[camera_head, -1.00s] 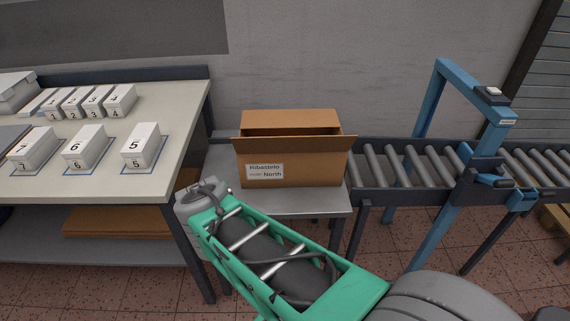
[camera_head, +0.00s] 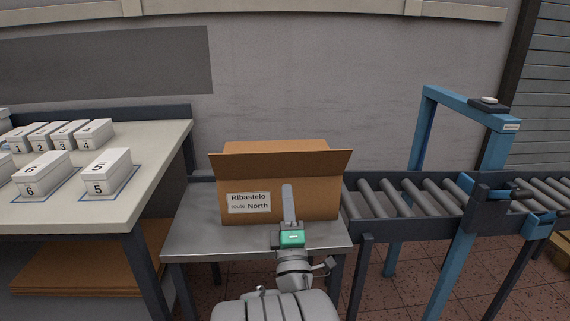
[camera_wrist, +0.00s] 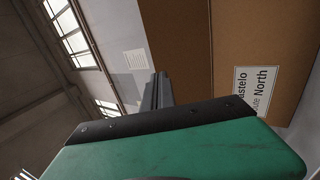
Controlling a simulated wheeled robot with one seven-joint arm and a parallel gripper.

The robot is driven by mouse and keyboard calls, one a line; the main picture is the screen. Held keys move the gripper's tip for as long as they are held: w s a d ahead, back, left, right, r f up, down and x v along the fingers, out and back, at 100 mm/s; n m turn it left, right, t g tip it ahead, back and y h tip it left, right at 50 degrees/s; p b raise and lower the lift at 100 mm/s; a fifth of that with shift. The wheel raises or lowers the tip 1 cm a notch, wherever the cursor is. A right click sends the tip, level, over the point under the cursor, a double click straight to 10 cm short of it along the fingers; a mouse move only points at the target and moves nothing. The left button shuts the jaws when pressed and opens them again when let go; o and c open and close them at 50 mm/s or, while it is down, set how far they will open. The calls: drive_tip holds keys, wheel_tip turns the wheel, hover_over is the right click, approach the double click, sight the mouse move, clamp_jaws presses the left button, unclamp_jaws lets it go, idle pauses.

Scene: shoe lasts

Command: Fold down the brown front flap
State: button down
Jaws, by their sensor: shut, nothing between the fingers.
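The brown cardboard box (camera_head: 300,205) stands on a grey metal table, with a white label reading "Ribastelo, route North" on its front. Its front flap (camera_head: 285,167) stands tilted up and outward along the near top edge. The back flap (camera_head: 275,146) shows upright behind it. My gripper (camera_head: 288,190) is shut and empty, in front of the box's front face, fingers pointing up to just below the flap. I cannot tell whether it touches the cardboard. In the wrist view the shut fingers (camera_wrist: 158,90) are beside the brown cardboard (camera_wrist: 190,60); the label shows at right.
The grey table (camera_head: 200,235) has bare room left of the box. A roller conveyor (camera_head: 420,200) with a blue frame (camera_head: 425,130) adjoins at right. A bench (camera_head: 150,165) with several numbered white boxes (camera_head: 108,170) stands at left.

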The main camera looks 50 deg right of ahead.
sight(284, 156)
drive_tip(key=p+x, duration=0.3)
drive_tip(key=x, duration=0.5)
drive_tip(key=shift+w+d, duration=0.2)
drive_tip(key=shift+w, duration=0.05)
drive_tip(key=shift+r, duration=0.1)
